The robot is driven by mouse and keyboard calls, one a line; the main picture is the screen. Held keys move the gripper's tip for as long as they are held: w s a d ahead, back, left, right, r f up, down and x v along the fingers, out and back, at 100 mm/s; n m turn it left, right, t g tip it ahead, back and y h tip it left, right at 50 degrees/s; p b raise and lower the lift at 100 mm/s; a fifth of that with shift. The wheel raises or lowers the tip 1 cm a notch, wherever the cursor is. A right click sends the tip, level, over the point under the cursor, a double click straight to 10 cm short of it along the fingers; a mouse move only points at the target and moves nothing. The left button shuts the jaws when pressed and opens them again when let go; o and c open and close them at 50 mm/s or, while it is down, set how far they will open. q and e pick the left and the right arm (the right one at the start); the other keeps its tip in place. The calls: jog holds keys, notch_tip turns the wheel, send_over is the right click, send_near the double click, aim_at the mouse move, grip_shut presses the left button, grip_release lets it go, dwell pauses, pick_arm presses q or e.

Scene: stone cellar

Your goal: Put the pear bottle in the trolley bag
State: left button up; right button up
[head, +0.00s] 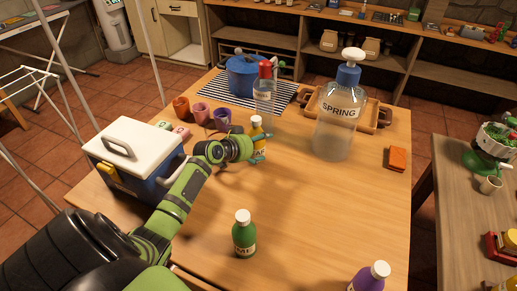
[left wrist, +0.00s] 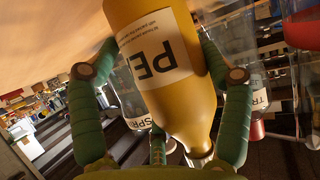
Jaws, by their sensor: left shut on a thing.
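The pear bottle (head: 257,146) is yellow with a white cap and stands out near the middle of the wooden table. My left gripper (head: 257,136) reaches it from the left and is shut around it. In the left wrist view the bottle (left wrist: 172,95) fills the space between the green fingers, with "PE" readable on its white label. I cannot tell whether its base touches the table. I cannot make out a trolley bag in either view. My right gripper is not in view.
A cooler box (head: 130,150) stands at the table's left, near my arm. A large SPRING bottle (head: 335,135) stands right. A green bottle (head: 244,238) stands in front.

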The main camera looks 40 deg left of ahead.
pick_arm(q)
jog(key=shift+w+f, duration=0.1)
jog(key=shift+f, duration=0.9)
jog(key=shift+f, duration=0.1)
jog(key=o, duration=1.2)
jog(key=shift+f, duration=0.1)
